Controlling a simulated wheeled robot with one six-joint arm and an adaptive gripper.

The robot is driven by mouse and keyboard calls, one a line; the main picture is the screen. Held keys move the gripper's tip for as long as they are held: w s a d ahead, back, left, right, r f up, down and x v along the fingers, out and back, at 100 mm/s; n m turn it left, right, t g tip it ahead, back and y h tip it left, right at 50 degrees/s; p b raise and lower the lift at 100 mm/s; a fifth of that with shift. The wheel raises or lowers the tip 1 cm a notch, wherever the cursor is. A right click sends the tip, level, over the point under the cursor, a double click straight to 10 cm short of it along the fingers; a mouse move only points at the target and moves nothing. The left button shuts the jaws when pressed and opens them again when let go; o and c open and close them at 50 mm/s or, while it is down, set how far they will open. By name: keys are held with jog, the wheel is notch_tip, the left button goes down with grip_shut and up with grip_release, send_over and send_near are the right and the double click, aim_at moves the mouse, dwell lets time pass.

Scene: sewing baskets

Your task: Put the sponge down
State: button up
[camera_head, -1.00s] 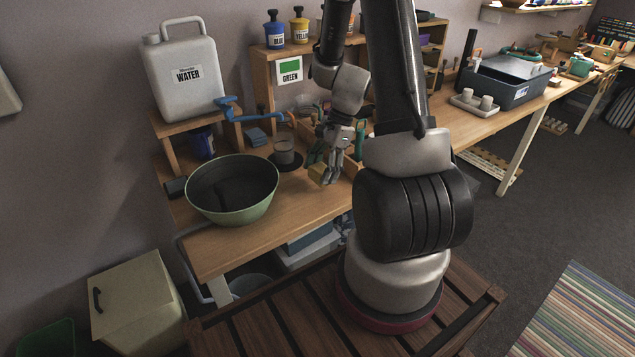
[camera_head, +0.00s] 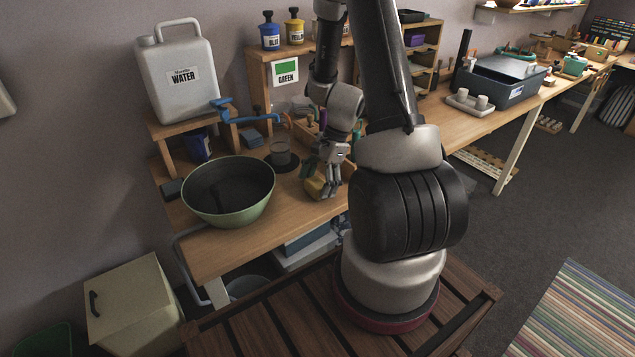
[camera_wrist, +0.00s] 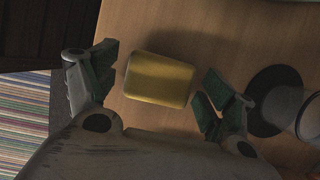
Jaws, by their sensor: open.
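The yellow sponge (camera_wrist: 158,79) lies on the wooden bench top (camera_wrist: 190,25) in the wrist view. It sits between the two spread fingers of my gripper (camera_wrist: 158,95), with a gap to each fingertip. In the head view the sponge (camera_head: 314,187) is on the bench near its front edge, partly hidden by the fingers. My gripper (camera_head: 325,180) points down at it and is open.
A green bowl (camera_head: 229,190) stands to the left on the bench. A glass (camera_head: 280,153) on a dark round coaster is behind the sponge; the coaster (camera_wrist: 272,98) is close to one finger in the wrist view. The bench's front edge is near.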

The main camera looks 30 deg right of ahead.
jog(key=v, duration=1.2)
jog(key=s+a+r+n+h, duration=0.1)
jog(key=s+a+r+n, duration=0.15)
jog(key=r, duration=0.25)
jog(key=s+a+r+n+t+h, duration=0.1)
jog(key=s+r+n, duration=0.15)
jog(key=r, duration=0.25)
jog(key=s+a+r+n, duration=0.1)
jog(key=a+r+n, duration=0.1)
jog(key=r+n, duration=0.2)
jog(key=s+a+r+n+t+h, duration=0.2)
jog(key=s+r+n+t, duration=0.1)
jog(key=s+r+n, duration=0.4)
jog(key=s+n, duration=0.1)
jog(key=s, duration=0.2)
jog(key=shift+s+n, duration=0.3)
jog(key=shift+o, duration=0.4)
jog(key=shift+a, duration=0.15)
